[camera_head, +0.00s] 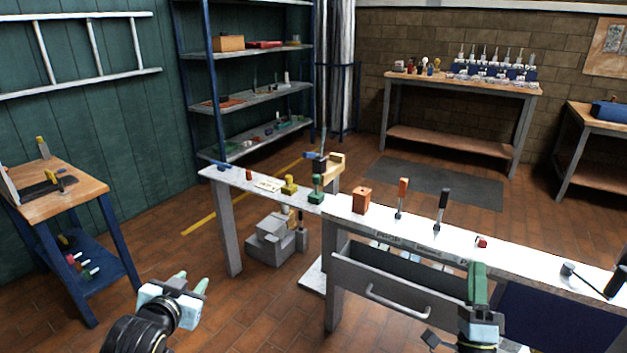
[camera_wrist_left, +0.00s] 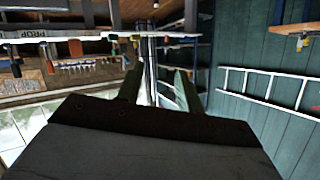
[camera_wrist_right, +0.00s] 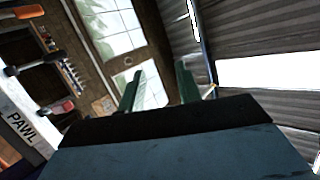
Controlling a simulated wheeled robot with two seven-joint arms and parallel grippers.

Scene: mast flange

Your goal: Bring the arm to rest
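My left gripper (camera_head: 193,281) is low at the left of the head view, in free air in front of the white bench (camera_head: 345,212). Its two green fingers stand apart in the left wrist view (camera_wrist_left: 158,88), with nothing between them. My right gripper (camera_head: 476,282) is at the lower right of the head view, in front of the bench edge beside the open drawer. Its fingers overlap there, but the right wrist view (camera_wrist_right: 160,85) shows them apart and empty. Both grippers point upward or away from the bench top.
The open drawer (camera_head: 385,299) juts out from the bench. On the bench stand an orange block (camera_head: 361,201), an orange-handled tool (camera_head: 403,188), a black-handled tool (camera_head: 443,200) and a green stand (camera_head: 317,185). A side table (camera_head: 85,190) is at left.

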